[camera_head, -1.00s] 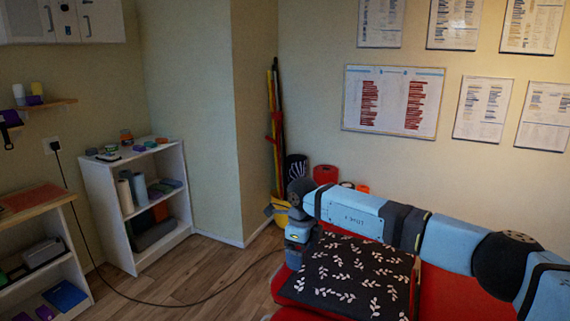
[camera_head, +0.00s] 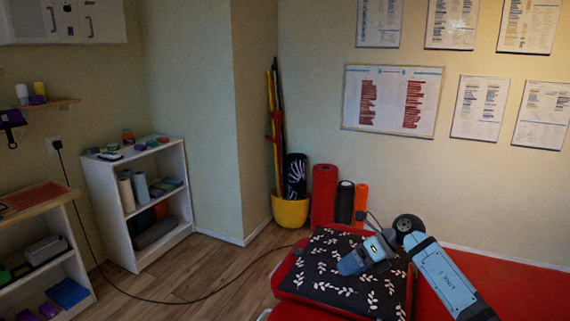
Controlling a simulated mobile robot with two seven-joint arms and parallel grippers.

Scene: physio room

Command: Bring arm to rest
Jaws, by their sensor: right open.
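My right arm (camera_head: 445,275), light blue with dark joints, comes in from the lower right and bends at a dark elbow. Its right gripper (camera_head: 351,263) is over the black cushion with white leaf sprigs (camera_head: 325,285). The fingers are small and dark here, but the jaws are open and I see nothing held. I cannot tell how high the gripper is above the cushion. My left gripper is not in view.
The cushion lies on a red treatment table (camera_head: 520,290). Behind it stand a yellow bucket (camera_head: 290,211) and upright rolls, one of them red (camera_head: 323,195). A white shelf (camera_head: 122,225) stands at left. A cable (camera_head: 185,302) crosses the open wooden floor.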

